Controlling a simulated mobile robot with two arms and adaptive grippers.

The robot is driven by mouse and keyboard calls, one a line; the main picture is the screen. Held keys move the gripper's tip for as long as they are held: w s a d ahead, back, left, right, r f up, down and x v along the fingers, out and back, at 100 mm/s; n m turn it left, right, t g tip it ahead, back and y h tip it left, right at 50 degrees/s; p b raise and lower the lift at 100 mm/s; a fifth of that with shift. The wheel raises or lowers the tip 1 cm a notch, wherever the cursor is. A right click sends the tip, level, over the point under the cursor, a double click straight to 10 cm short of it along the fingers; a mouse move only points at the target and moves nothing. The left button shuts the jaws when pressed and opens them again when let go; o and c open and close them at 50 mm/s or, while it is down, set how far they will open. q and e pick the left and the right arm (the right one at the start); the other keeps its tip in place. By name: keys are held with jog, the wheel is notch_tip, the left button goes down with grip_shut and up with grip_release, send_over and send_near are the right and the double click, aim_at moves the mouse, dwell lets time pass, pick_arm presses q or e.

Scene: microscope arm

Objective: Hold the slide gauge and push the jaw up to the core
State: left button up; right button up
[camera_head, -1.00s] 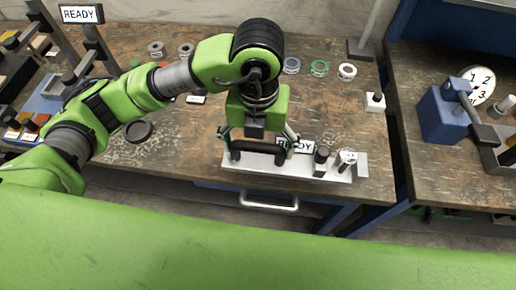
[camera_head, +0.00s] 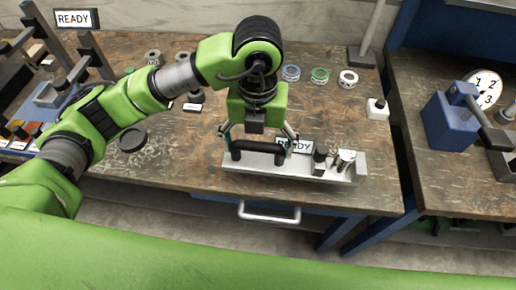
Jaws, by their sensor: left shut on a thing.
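The slide gauge (camera_head: 318,175) is a long silver bar lying near the front edge of the wooden bench. A black handle (camera_head: 238,153) stands at its left part. My left gripper (camera_head: 260,147) reaches down from above, with a finger at each end of the handle, and is shut on it. A black knob (camera_head: 320,158) and a small silver part (camera_head: 346,157) stand at the bar's right end. I cannot tell for sure which part is the jaw or the core. My right gripper is out of view.
Several tape rolls (camera_head: 321,75) lie at the back of the bench. A white block with a black knob (camera_head: 377,108) stands at the right. A blue vise-like device (camera_head: 452,122) is on the neighbouring bench. A drawer handle (camera_head: 268,213) sticks out below the front edge.

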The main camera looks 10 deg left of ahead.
pick_arm(q)
jog(key=shift+w+a+f+b, duration=0.1)
jog(key=shift+w+f+b, duration=0.85)
jog(key=shift+w+b, duration=0.2)
jog(key=shift+w+a+f+b, duration=0.1)
jog(key=shift+w+f+b, duration=0.8)
jog(key=shift+w+b, duration=0.3)
jog(key=shift+w+a+f+b, duration=0.1)
jog(key=shift+w+f+b, duration=0.85)
jog(key=shift+w+b, duration=0.2)
jog(key=shift+w+f+b, duration=0.45)
jog(key=shift+w+b, duration=0.05)
jog(key=shift+w, duration=0.05)
jog(key=shift+f+b, duration=0.35)
jog(key=shift+f, duration=0.05)
jog(key=shift+s+a+f, duration=0.1)
jog(key=shift+f, duration=0.05)
